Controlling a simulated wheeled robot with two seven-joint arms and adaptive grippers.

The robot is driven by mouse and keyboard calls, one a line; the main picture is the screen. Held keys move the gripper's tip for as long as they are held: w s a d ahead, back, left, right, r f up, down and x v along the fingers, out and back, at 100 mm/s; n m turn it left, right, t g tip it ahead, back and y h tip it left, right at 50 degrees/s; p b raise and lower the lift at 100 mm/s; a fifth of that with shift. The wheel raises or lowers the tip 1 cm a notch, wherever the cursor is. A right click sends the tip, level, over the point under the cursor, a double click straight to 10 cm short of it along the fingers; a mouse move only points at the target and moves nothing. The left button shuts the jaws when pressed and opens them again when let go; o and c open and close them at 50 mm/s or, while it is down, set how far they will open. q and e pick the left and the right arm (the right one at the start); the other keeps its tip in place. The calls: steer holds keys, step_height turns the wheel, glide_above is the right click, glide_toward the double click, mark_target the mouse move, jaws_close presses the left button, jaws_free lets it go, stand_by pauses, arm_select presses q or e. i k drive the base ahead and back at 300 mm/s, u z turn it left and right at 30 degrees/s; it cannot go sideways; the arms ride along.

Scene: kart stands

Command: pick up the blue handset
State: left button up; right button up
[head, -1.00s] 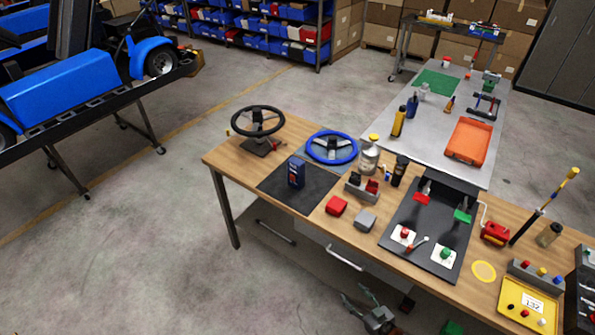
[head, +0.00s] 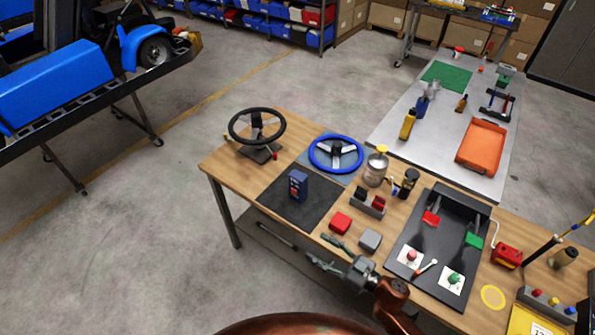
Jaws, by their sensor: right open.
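The blue handset (head: 298,184) stands upright on a dark mat (head: 318,211) at the left part of the wooden table. It has a dark front with small red marks. My right gripper (head: 322,250) is at the table's front edge, below and to the right of the handset in the picture. Its fingers are apart and empty, pointing left, and do not touch the handset. My left gripper is not in view.
A black steering wheel (head: 257,126) and a blue steering wheel (head: 336,153) stand behind the handset. A red block (head: 341,222) and a grey block (head: 370,239) lie near my right gripper. A metal jar (head: 375,170) stands further right.

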mark_target(299, 180)
steer(key=i, duration=0.9)
